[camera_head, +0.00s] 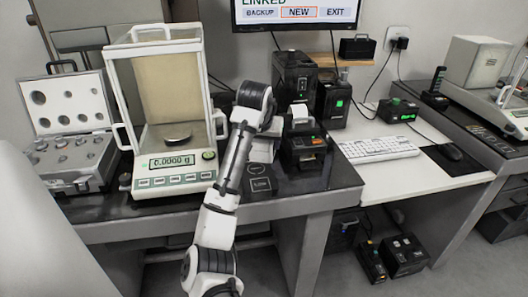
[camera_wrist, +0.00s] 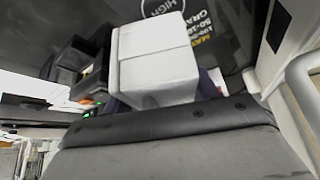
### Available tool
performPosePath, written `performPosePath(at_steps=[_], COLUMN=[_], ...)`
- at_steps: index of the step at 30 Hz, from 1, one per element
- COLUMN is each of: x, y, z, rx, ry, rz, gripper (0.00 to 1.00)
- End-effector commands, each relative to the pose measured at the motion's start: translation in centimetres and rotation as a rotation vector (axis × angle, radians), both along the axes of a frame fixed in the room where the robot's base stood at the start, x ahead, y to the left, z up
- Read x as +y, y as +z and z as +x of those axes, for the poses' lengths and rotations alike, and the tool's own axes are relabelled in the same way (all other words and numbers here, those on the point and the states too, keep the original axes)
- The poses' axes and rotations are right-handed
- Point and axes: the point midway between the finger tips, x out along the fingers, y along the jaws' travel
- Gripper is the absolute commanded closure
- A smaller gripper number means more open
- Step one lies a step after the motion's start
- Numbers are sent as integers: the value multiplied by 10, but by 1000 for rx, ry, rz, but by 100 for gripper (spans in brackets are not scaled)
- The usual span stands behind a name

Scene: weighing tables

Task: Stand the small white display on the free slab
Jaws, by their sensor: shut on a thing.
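A white, box-like thing, which I take for the small white display (camera_wrist: 155,62), fills the middle of the wrist view. My gripper (camera_wrist: 160,98) is shut on it; dark bits of the jaws show at its sides. In the head view my gripper (camera_head: 264,152) is low over the dark slab (camera_head: 318,186) of the weighing table, right of the balance. My arm partly hides it there. I cannot tell whether the display touches the slab. Its screen face does not show clearly.
A glass-cased balance (camera_head: 172,180) reading 0.0000 g stands close on the left, beside a case of weights (camera_head: 75,180). A black device (camera_head: 304,150) stands close on the right. Farther right are a keyboard (camera_head: 378,149) and a second balance (camera_head: 518,118).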

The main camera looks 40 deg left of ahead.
Motion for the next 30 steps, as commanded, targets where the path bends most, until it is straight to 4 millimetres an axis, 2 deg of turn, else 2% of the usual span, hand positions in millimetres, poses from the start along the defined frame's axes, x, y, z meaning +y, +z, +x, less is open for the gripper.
performPosePath(at_steps=[8, 19, 20, 21, 24, 30], x=[0, 0, 0, 0, 0, 0], y=[-37, -41, -41, -41, -41, -41], z=[0, 0, 0, 0, 0, 0], rx=[1, -1, 0, 0, 0, 0], ry=[0, 0, 0, 0, 0, -1], rz=[0, 0, 0, 0, 0, 0], gripper=[69, 69, 37, 32, 19, 19])
